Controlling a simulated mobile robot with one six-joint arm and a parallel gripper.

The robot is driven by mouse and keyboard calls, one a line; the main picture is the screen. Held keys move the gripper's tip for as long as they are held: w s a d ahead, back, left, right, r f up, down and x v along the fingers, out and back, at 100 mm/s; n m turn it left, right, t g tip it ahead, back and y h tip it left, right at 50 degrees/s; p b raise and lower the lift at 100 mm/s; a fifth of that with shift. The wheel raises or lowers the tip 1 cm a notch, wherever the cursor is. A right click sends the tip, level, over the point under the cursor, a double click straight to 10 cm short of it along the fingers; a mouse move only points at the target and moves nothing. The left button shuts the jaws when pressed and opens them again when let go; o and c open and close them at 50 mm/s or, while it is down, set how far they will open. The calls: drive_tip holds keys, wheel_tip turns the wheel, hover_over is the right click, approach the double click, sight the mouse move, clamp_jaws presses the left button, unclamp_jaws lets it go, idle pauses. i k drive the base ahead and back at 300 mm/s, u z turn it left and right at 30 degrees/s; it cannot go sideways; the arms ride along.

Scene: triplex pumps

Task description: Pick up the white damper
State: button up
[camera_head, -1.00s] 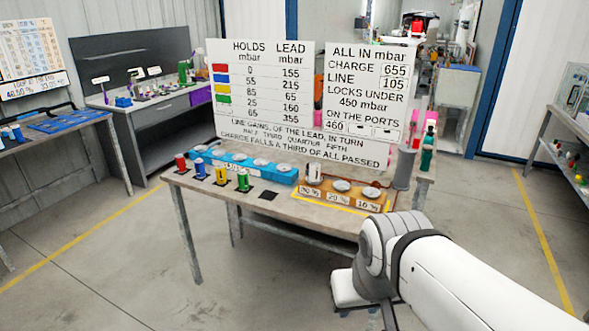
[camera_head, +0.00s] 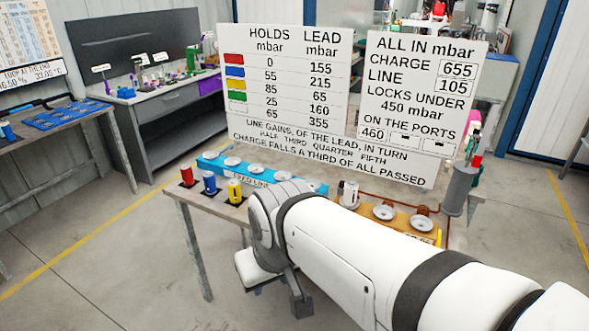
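The white damper (camera_head: 349,194) is a small pale cylinder standing upright at the left end of the orange block (camera_head: 374,226), on the right part of the table. My arm (camera_head: 350,250) reaches in from the lower right and crosses in front of the table, close in the picture to the damper's lower left. A white box-like part of my arm and a dark grey piece (camera_head: 300,304) hang below its end, in front of the table. The dark piece may belong to my gripper, but I cannot make out its fingers. Nothing is seen touching the damper.
Red (camera_head: 187,174), blue (camera_head: 209,183) and yellow (camera_head: 234,191) dampers stand along the table's front left. A blue block (camera_head: 208,164) with pale round ports lies behind them. A large sign board (camera_head: 285,85) stands behind. A grey cylinder (camera_head: 459,190) stands at right.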

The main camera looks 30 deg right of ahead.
sight(351, 187)
drive_tip(key=z, duration=0.2)
drive_tip(key=i, duration=1.1)
drive_tip(key=z, duration=0.95)
drive_tip(key=i, duration=0.3)
drive_tip(key=z, duration=0.15)
